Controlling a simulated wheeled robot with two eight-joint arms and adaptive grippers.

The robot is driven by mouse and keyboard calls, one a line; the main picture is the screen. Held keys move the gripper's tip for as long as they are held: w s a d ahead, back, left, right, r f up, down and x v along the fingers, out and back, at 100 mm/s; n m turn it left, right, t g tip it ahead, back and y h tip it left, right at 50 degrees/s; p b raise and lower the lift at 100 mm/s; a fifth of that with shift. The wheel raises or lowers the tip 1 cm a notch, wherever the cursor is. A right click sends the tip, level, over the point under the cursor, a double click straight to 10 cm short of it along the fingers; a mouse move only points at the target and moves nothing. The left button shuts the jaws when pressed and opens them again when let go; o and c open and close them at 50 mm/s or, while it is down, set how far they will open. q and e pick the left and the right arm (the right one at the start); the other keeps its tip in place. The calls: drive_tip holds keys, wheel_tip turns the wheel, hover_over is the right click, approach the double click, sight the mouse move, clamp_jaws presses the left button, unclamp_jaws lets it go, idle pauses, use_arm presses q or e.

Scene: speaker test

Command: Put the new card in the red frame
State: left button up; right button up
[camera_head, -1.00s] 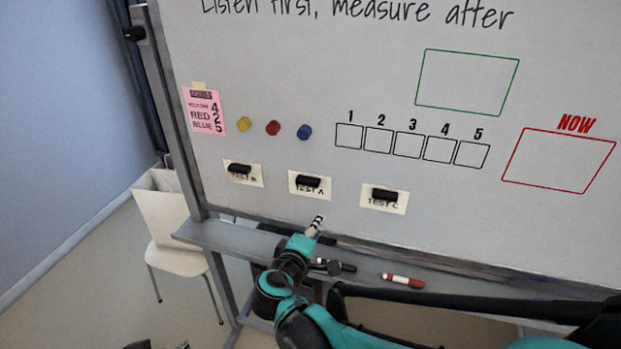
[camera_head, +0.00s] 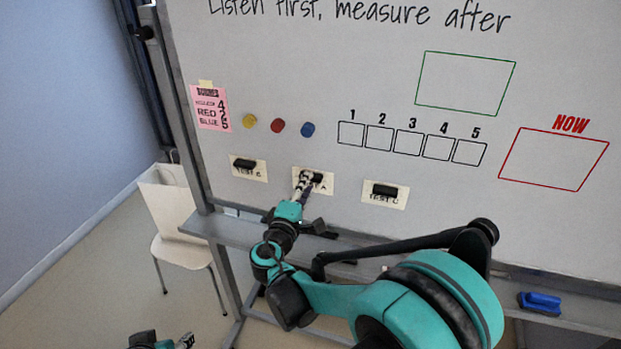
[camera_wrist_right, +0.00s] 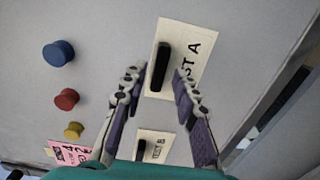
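The red frame (camera_head: 553,184) under the word NOW is empty on the right of the whiteboard. Three white cards hang low on the board, each with a black grip: TEST B (camera_head: 261,174), TEST A (camera_head: 325,189) and TEST C (camera_head: 399,200). The pictures do not mark which is new. My right gripper (camera_head: 304,180) is at the TEST A card, partly covering it. In the right wrist view its open fingers (camera_wrist_right: 158,80) stand either side of that card's black grip (camera_wrist_right: 161,66); contact is not clear. My left gripper (camera_head: 185,341) shows only partly at the bottom left.
A pink score note (camera_head: 209,107) and yellow (camera_head: 249,121), red (camera_head: 278,125) and blue (camera_head: 307,129) magnets are above the cards. Numbered boxes (camera_head: 408,143) and an empty green frame (camera_head: 465,83) are also on the board. A blue eraser (camera_head: 540,303) lies on the tray.

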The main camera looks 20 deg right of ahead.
drive_tip(key=shift+x, duration=0.85)
clamp_jaws()
